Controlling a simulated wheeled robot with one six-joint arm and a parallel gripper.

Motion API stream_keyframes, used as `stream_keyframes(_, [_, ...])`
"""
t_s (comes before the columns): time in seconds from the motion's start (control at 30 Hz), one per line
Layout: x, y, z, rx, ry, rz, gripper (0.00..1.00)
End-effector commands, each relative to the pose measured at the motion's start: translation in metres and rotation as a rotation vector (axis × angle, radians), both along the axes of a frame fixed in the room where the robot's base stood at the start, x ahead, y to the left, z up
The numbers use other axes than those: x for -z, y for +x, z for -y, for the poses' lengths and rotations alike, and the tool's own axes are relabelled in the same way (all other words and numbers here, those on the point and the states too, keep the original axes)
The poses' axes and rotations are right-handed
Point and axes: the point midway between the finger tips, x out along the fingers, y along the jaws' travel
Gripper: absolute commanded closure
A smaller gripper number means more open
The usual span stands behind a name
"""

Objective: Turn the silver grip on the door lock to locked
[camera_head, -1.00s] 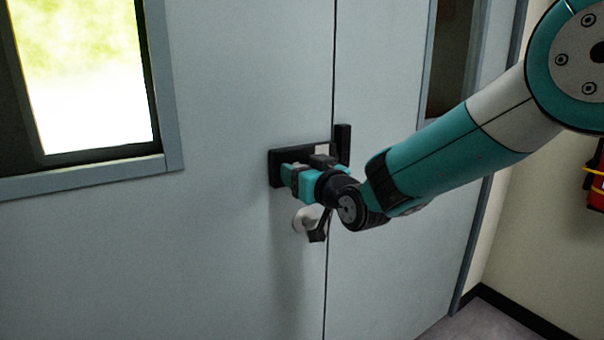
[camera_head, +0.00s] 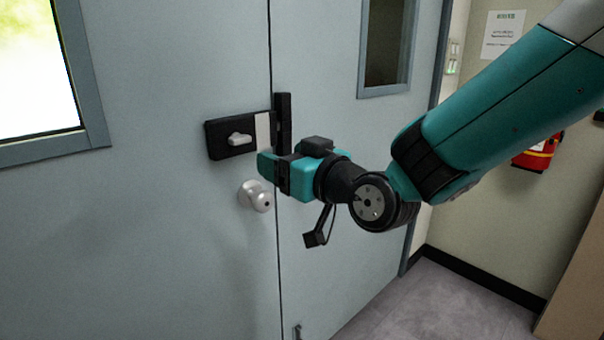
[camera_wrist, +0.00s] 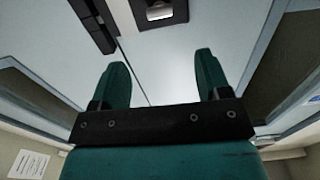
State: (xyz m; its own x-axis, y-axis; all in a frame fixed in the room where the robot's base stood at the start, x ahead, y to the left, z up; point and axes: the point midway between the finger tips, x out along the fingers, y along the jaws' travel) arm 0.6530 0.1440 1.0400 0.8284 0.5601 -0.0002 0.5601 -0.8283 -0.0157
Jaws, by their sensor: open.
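The door lock (camera_head: 219,143) is a black box on the grey door, with a pale strip at its right end. Its silver grip (camera_head: 240,139) lies about horizontal and is in full view. My gripper (camera_head: 268,164) is in front of the door, to the lower right of the grip and apart from it. In the wrist view my gripper (camera_wrist: 160,75) has its two teal fingers spread with nothing between them. The silver grip (camera_wrist: 160,12) shows there at the top edge, beyond the fingertips, on the black lock (camera_wrist: 178,17).
A black upright catch (camera_head: 283,115) stands right of the lock, across the door seam, close to my gripper. A round silver knob (camera_head: 257,195) is below the lock. Floor at right is clear.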

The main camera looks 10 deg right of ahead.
Motion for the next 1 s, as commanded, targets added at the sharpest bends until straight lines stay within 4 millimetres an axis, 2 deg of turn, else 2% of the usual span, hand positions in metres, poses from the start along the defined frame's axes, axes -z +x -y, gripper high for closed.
stream_keyframes(0.1, [0.001,-0.018,0.012,0.001,0.002,0.001,0.30])
stream_keyframes(0.23, [0.001,-0.029,0.020,0.000,0.001,0.000,0.30])
stream_keyframes(0.73, [0.002,-0.036,0.022,-0.011,-0.010,-0.028,0.30])
stream_keyframes(0.87, [0.017,-0.051,0.021,-0.065,-0.064,-0.167,0.30])
stream_keyframes(1.0, [0.043,-0.090,0.026,-0.149,-0.173,-0.429,0.30])
